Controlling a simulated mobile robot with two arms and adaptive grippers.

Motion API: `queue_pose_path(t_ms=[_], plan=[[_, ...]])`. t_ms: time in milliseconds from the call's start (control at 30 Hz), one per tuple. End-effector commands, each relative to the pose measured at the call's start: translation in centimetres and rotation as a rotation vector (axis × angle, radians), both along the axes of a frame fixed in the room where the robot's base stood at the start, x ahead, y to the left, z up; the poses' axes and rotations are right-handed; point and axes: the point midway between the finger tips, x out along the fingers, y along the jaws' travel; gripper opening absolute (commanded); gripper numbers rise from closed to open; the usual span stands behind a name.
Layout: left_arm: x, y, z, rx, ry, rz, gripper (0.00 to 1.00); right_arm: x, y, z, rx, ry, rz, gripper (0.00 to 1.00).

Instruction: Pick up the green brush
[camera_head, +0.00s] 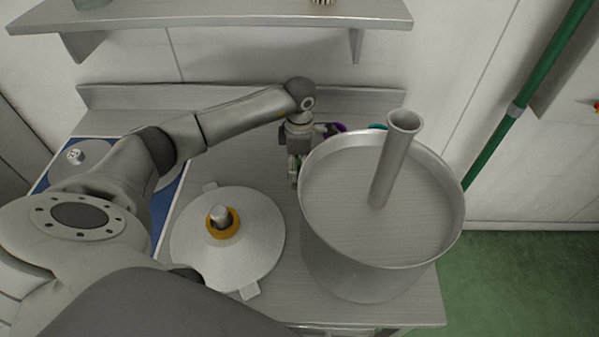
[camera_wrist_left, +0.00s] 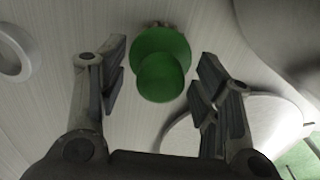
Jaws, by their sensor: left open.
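The green brush (camera_wrist_left: 160,62) shows in the left wrist view as a round green head or handle end, with small pale bristles or bits at its far edge. It lies between and slightly beyond the two open fingers of my left gripper (camera_wrist_left: 161,80), with a visible gap on both sides. In the head view my left gripper (camera_head: 293,168) points down on the worktop, just left of the big metal pot. I cannot make out the brush there; the gripper and pot seem to hide it. My right gripper is not in view.
The tall metal pot (camera_head: 335,255) with an upright tube (camera_head: 395,160) stands close on the right. A round metal disc (camera_head: 250,265) with an orange-ringed knob lies in front. Purple (camera_head: 337,128) and teal (camera_head: 377,126) items show behind the pot. A shelf (camera_head: 220,18) hangs above.

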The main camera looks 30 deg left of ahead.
Motion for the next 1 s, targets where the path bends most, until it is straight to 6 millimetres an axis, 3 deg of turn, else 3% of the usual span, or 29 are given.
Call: queue_pose_path(t_ms=[100, 500, 767, 1000], plan=[[0.0, 0.0, 0.0, 0.0, 0.0, 0.0, 0.58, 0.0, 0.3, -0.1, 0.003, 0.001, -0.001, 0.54], [0.0, 0.0, 0.0, 0.001, 0.001, 0.001, 0.06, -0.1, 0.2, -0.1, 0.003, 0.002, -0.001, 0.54], [0.0, 0.0, 0.3, 0.001, -0.001, 0.001, 0.06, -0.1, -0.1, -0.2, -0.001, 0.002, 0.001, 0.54], [0.2, 0.0, 4.0, 0.001, -0.007, 0.0, 0.06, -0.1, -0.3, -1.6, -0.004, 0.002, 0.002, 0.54]])
